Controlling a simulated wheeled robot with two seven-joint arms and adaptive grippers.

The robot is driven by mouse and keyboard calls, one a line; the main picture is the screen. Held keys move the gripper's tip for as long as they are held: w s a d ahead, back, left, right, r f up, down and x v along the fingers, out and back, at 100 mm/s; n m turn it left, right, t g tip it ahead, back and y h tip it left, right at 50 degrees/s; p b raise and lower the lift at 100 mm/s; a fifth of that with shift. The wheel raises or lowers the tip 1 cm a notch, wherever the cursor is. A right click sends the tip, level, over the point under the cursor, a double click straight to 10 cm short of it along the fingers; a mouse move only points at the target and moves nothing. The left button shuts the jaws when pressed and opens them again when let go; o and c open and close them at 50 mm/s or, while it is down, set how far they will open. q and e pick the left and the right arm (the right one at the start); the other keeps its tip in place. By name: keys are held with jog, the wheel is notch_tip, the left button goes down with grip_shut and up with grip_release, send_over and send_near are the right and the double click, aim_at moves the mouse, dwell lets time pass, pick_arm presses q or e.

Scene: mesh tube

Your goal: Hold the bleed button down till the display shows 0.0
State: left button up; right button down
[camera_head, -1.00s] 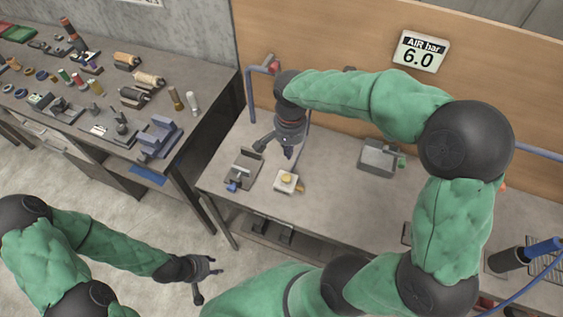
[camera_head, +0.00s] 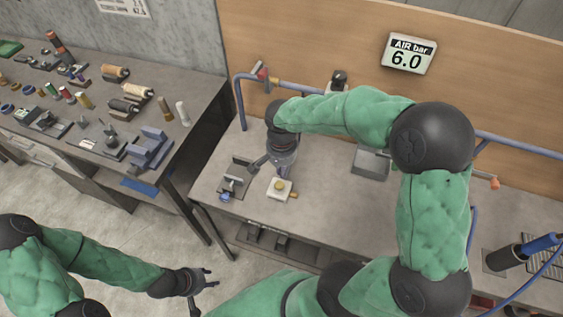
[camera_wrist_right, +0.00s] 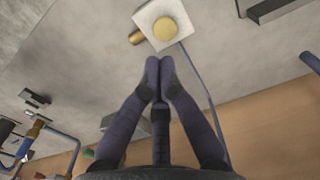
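The bleed button is a round yellow cap (camera_head: 280,185) on a small white block (camera_head: 272,194) on the bench. It also shows in the right wrist view as a yellow cap (camera_wrist_right: 165,29) on a white plate (camera_wrist_right: 151,15) with a brass fitting. The display (camera_head: 409,54) on the wooden board reads AIR bar 6.0. My right gripper (camera_wrist_right: 159,64) has its fingertips together with nothing between them, just short of the button in the wrist view. In the head view its fingers are partly hidden near the button. My left gripper (camera_head: 205,280) hangs over the floor; its fingers look apart.
A grey vise-like fixture (camera_head: 234,180) stands left of the block. A grey metal box (camera_head: 371,162) sits to the right. Blue pipe (camera_head: 240,100) runs along the board. A second table (camera_head: 150,180) with several tools and spools stands left.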

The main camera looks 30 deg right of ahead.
aim_at(282, 185)
notch_tip(282, 185, down, 6)
jog(key=shift+f+b, duration=0.25)
jog(key=shift+b, duration=0.25)
